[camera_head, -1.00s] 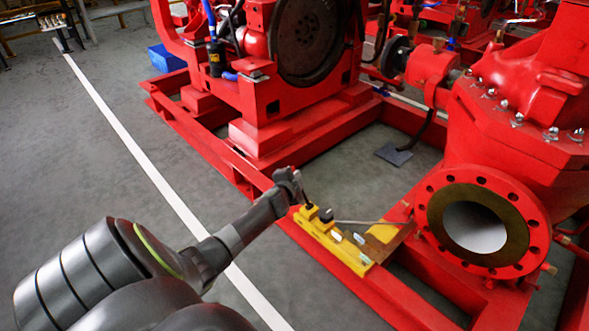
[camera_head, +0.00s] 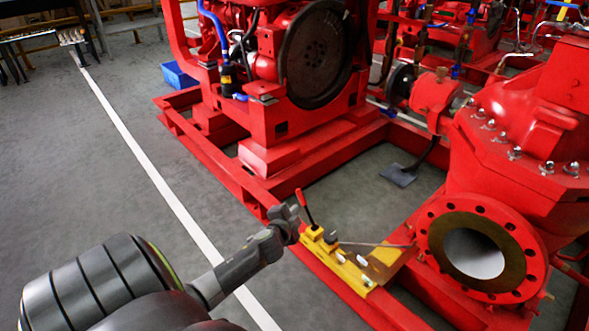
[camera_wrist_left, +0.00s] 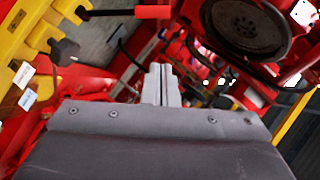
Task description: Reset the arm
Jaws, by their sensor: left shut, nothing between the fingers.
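My left gripper (camera_head: 289,218) is shut and empty, just to the left of a lever with a red handle (camera_head: 300,197). I cannot tell whether the gripper touches the lever. My right gripper is not in view.
The red pump with its round flange (camera_head: 474,245) stands to the right of the fixture. The red engine with its dark flywheel (camera_head: 316,58) is behind. A blue bin (camera_head: 178,75) sits at the back left. The grey floor left of the frame is clear, with a white line (camera_head: 150,165).

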